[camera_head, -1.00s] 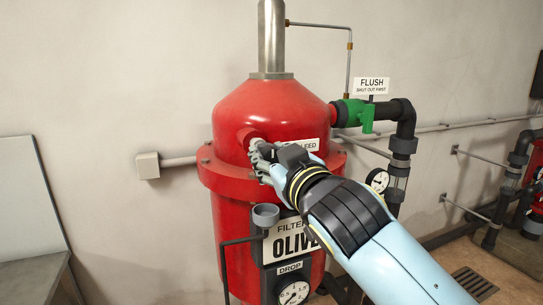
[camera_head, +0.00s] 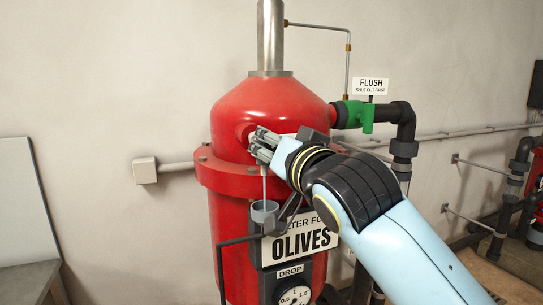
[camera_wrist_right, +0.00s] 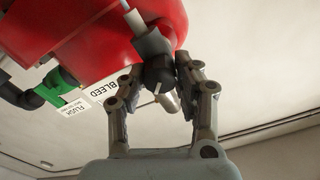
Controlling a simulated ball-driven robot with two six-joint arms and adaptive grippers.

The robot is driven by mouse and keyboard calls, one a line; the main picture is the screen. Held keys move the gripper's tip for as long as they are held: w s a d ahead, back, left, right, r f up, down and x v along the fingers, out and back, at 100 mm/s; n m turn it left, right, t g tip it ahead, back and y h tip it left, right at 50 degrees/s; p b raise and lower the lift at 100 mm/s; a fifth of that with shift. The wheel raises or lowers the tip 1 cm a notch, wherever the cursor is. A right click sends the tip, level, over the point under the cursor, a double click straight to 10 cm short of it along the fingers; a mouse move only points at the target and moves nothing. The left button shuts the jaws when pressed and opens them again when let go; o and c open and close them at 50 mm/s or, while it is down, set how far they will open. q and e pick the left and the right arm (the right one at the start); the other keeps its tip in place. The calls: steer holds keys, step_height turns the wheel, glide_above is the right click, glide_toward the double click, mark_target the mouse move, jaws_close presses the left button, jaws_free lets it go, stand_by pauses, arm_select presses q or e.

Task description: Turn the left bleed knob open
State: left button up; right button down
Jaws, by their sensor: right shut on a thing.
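The red filter tank (camera_head: 270,105) stands in the middle of the head view. My right gripper (camera_head: 257,145) is at its upper front, shut on the bleed knob, which it hides there. In the right wrist view the dark bleed knob (camera_wrist_right: 158,73) sits between the fingertips of my right gripper (camera_wrist_right: 160,66), on a grey fitting (camera_wrist_right: 150,43) from the tank. A short pale spout (camera_wrist_right: 169,101) shows below it. In the head view a thin pale stream (camera_head: 264,185) runs down to a grey cup (camera_head: 264,210). My left gripper is not in view.
A green flush valve (camera_head: 359,114) on dark piping is right of the tank. A "BLEED" label (camera_wrist_right: 104,88) is near the knob. The "OLIVES" sign (camera_head: 303,243) and a gauge (camera_head: 294,296) are below. A grey panel (camera_head: 32,200) stands at the left.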

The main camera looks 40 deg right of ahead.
steer(key=m+b, duration=0.2)
steer(key=m, duration=0.2)
steer(key=shift+f, duration=0.1)
steer(key=shift+d+m+b, duration=0.1)
steer(key=shift+m+b, duration=0.4)
steer(key=shift+m, duration=1.3)
steer(key=c, duration=1)
jaws_free()
steer(key=shift+o, duration=0.2)
step_height(320, 180, up, 10)
steer(key=shift+f, duration=0.1)
steer(key=shift+d, duration=0.1)
